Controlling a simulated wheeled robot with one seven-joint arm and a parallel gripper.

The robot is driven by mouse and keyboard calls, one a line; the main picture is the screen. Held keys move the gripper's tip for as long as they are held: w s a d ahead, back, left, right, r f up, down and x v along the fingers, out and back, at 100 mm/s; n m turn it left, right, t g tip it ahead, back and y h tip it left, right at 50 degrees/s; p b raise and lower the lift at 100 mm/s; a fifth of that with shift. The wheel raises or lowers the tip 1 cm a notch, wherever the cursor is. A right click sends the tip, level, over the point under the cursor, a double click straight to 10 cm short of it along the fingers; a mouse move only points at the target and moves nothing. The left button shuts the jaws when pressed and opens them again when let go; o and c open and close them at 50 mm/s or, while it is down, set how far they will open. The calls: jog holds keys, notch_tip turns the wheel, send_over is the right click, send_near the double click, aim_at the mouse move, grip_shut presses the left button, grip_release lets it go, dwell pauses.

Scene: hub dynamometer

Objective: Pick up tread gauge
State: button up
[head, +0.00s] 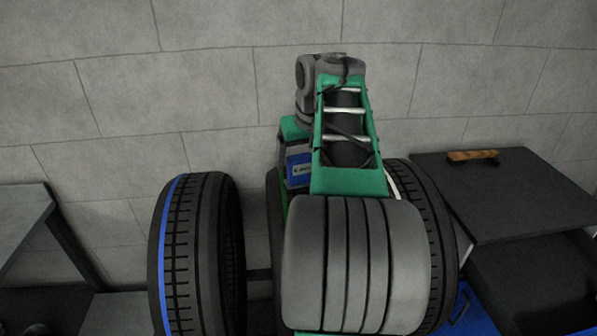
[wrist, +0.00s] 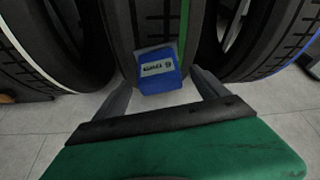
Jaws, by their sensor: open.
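The tread gauge, most likely the blue block with a pale label, shows in the wrist view (wrist: 160,84) against the tread of the middle tyre (wrist: 133,25). In the head view part of it (head: 297,174) shows left of my arm, its label facing the camera. My gripper (wrist: 163,77) is open, with one grey finger on each side of the gauge in the wrist view. I cannot tell whether the fingers touch it. In the head view my arm hides the fingertips and part of the gauge.
A blue-striped tyre (head: 195,255) stands left of the middle one, and a white-striped tyre (head: 425,220) stands right. A dark bench (head: 510,205) at right holds a wooden-handled item (head: 470,156). Another bench (head: 22,215) is at left. A block wall (head: 205,90) closes the back.

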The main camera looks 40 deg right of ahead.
jog(key=x, duration=0.3)
jog(key=shift+s, duration=0.1)
jog(key=shift+r, duration=0.15)
jog(key=c, duration=1.7)
